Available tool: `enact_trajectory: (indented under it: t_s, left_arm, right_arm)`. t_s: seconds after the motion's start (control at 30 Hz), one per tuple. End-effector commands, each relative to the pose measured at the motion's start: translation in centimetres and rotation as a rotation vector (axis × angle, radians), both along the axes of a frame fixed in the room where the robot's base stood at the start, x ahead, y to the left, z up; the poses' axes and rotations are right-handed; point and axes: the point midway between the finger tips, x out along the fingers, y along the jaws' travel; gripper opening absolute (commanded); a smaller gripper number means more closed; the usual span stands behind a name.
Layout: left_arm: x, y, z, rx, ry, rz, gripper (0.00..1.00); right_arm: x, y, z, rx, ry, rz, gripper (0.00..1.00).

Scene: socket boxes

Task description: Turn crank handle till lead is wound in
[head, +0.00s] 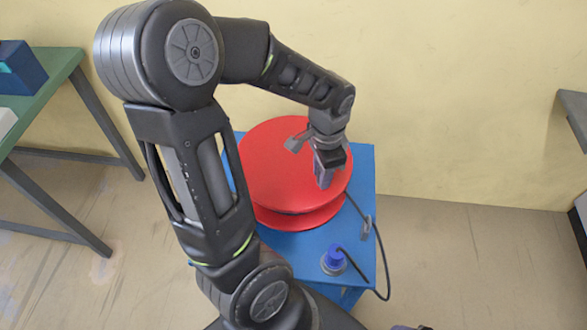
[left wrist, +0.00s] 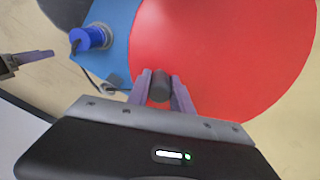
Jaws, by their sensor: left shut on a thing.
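A red reel (head: 270,160) lies flat on a blue stand (head: 362,185). My left gripper (head: 323,182) is over the reel's front right part. In the left wrist view my left gripper (left wrist: 160,90) is shut on the dark, round crank handle (left wrist: 160,84), one finger on each side. In the head view the gripper hides the handle. A black lead (head: 380,250) leaves the reel at the right and loops past the stand's right edge. A blue plug-like piece (head: 334,257) with a grey collar stands on the front right corner. My right gripper (left wrist: 25,60) shows partly at the left edge.
A grey guide piece (head: 366,228) is on the stand beside the lead. A green table (head: 45,95) with a blue box (head: 20,68) is at the left. Floor is clear between table and stand. A wall is close behind.

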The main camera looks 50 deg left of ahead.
Motion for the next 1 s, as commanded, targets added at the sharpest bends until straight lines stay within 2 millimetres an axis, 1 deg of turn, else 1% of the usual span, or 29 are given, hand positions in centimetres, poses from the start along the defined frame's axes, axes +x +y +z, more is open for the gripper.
enact_trajectory:
  t_s: [0.3, 0.4, 0.5, 0.83, 0.93, 1.0]
  left_arm:
    - [-4.6, 1.7, 0.2, -0.001, 0.001, 0.005, 0.04]
    - [-5.7, 2.1, 0.1, 0.0, 0.001, 0.004, 0.04]
    - [-6.1, 2.2, 0.1, 0.0, 0.0, 0.002, 0.04]
    - [-6.2, 2.4, 0.0, -0.001, 0.001, 0.002, 0.04]
    - [-6.6, 3.1, 0.1, 0.0, 0.002, 0.004, 0.04]
    - [-7.2, 4.0, 0.1, 0.001, 0.002, 0.006, 0.04]
  right_arm:
    - [0.0, 0.0, 0.9, 0.0, 0.0, 0.0, 0.62]
    - [0.0, 0.0, 1.0, 0.0, 0.0, 0.0, 0.62]
    - [0.0, 0.0, 1.0, 0.0, 0.0, 0.0, 0.62]
    - [0.0, 0.0, 1.0, 0.0, 0.0, 0.0, 0.62]
    - [0.0, 0.0, 1.2, 0.0, 0.0, 0.0, 0.62]
    - [0.0, 0.0, 1.3, 0.0, 0.0, 0.0, 0.62]
